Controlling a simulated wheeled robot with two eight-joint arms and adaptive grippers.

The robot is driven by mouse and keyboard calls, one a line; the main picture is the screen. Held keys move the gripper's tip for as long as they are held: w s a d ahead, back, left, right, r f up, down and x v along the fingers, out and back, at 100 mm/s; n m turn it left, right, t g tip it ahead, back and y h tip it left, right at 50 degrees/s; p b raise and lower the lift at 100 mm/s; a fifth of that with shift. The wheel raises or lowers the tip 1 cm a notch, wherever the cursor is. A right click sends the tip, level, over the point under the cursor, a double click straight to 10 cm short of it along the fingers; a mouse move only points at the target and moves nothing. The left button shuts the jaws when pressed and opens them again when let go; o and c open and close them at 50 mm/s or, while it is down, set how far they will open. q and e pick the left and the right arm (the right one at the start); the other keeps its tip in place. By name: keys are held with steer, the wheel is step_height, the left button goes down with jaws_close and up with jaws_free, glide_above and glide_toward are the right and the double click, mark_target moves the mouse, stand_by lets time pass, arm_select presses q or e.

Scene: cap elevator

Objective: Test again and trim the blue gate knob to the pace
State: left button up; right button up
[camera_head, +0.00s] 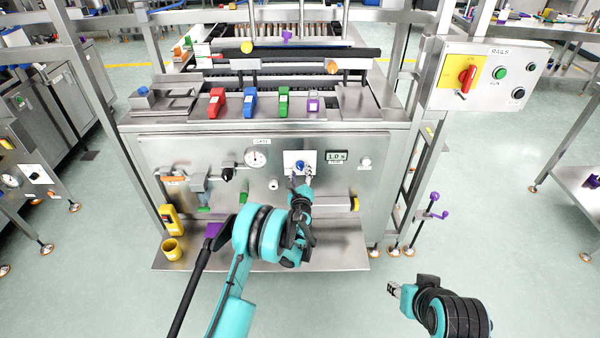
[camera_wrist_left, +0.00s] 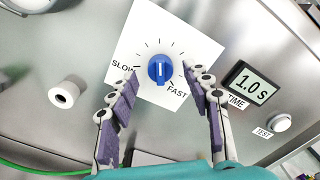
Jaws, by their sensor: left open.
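The blue gate knob (camera_wrist_left: 159,69) is on a white dial plate (camera_wrist_left: 184,37) marked SLOW and FAST, on the machine's front panel. The knob also shows in the head view (camera_head: 300,166). My left gripper (camera_wrist_left: 162,76) is open, its two purple-padded fingers apart on either side of the knob; contact is not visible. The TIME display (camera_wrist_left: 251,89) reads 1.0 s. The white TEST button (camera_wrist_left: 280,123) is at its lower right. My right gripper (camera_head: 393,289) is away at lower right, its opening unclear.
A round gauge (camera_head: 257,157) is left of the dial plate. A white round knob (camera_wrist_left: 64,95) is at the left in the wrist view. A yellow cup (camera_head: 172,250) stands on the lower shelf. The RAILS box (camera_head: 490,78) is at the right. Floor is clear around my right gripper.

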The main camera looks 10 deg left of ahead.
arm_select(q)
steer(key=shift+w+a, duration=0.15)
steer(key=shift+w, duration=0.7)
jaws_close()
steer(key=shift+n, duration=1.1)
jaws_free()
steer(key=shift+s, duration=0.15)
